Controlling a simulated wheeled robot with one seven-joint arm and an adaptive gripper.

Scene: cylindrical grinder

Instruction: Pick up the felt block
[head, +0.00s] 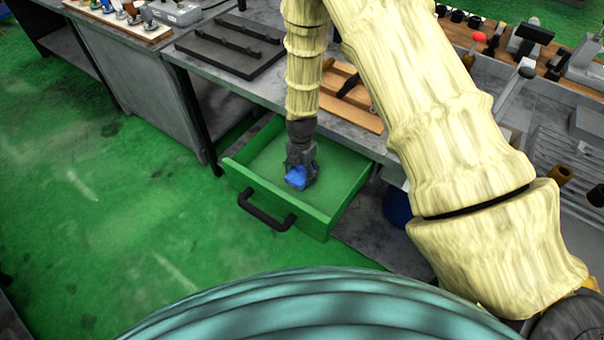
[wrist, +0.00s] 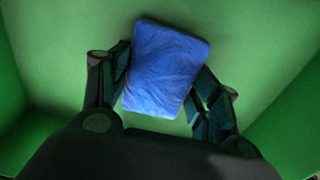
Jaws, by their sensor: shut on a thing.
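The felt block is a blue, roughly rectangular piece (head: 296,178) inside the open green drawer (head: 318,219). In the wrist view the block (wrist: 166,68) sits tilted between the two dark fingers. My gripper (head: 300,168) reaches down into the drawer and is shut on the block, with a finger on each side; it also shows in the wrist view (wrist: 160,90). Part of the block is hidden by my gripper in the head view. I cannot tell whether the block touches the drawer floor.
The drawer has walls around the block and a black handle (head: 266,212) at its front. The grey workbench (head: 350,136) above it holds a dark tray (head: 231,45) and a wooden holder (head: 350,112). Green floor (head: 110,190) is clear at the left.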

